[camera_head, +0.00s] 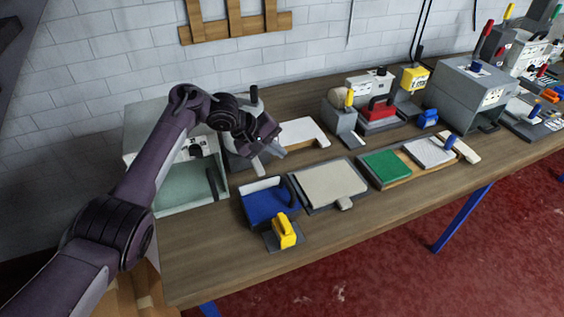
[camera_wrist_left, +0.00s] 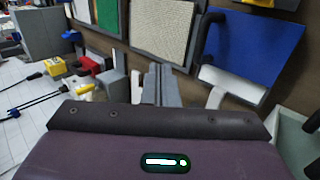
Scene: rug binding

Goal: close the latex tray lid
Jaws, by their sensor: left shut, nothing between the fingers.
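A blue panel (camera_head: 268,203) with a dark handle (camera_head: 293,198) and a white strip (camera_head: 259,184) along its back edge lies at the front left of the bench. It may be the latex tray with its lid, but I cannot tell for sure. The panel also shows at the upper right of the left wrist view (camera_wrist_left: 255,48), with the handle at its side. My left gripper (camera_head: 279,152) is shut and empty, above the bench behind the blue panel and the beige board. Its fingers show side by side in the left wrist view (camera_wrist_left: 158,84). My right gripper is not in view.
A beige board (camera_head: 328,182) on a grey base lies right of the blue panel, a green pad (camera_head: 385,167) beyond it. A yellow-handled tool (camera_head: 285,232) stands in front. A white block (camera_head: 304,132) and an open grey-green box (camera_head: 185,180) flank my arm.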

